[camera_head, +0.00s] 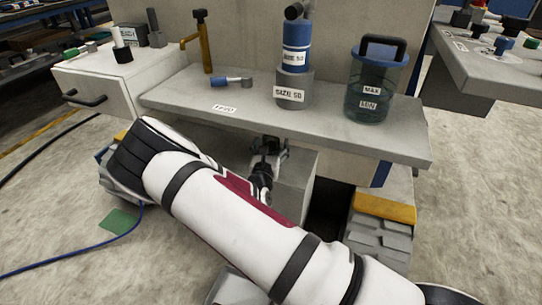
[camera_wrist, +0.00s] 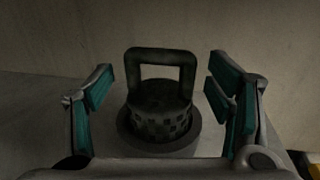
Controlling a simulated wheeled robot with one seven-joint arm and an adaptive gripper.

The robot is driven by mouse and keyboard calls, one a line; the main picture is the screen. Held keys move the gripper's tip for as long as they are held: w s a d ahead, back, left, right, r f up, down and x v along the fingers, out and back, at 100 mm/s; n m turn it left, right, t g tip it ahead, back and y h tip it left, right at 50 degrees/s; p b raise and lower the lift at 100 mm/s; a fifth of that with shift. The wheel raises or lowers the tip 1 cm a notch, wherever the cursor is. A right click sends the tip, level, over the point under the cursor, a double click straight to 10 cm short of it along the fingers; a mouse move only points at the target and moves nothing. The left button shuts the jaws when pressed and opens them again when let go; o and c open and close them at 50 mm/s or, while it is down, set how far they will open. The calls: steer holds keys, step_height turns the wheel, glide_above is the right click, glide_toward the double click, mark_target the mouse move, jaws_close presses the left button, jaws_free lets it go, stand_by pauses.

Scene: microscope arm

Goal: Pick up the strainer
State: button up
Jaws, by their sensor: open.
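The strainer (camera_wrist: 160,120), a dark perforated round basket with a squared loop handle, shows in the middle of the wrist view. It sits upright in a round grey holder (camera_wrist: 185,148). My gripper (camera_wrist: 160,75) is open, with one teal-padded finger on each side of the handle and visible space between. In the head view my gripper (camera_head: 268,150) is low at the front edge of the grey shelf, above a grey block. I cannot make out the strainer in the head view.
The shelf (camera_head: 180,95) overhangs close behind my gripper. On it stand a blue-topped cylinder (camera_head: 296,50) in a grey holder, a dark transparent container (camera_head: 372,85) with a black handle, and a brass tap (camera_head: 203,45). A blue-handled tool (camera_head: 232,81) lies there. A pale wall closes the wrist view behind.

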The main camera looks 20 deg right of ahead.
steer(key=shift+w+d, duration=0.1)
steer(key=shift+w, duration=0.15)
steer(key=c, duration=1.3)
steer(key=shift+r, duration=0.15)
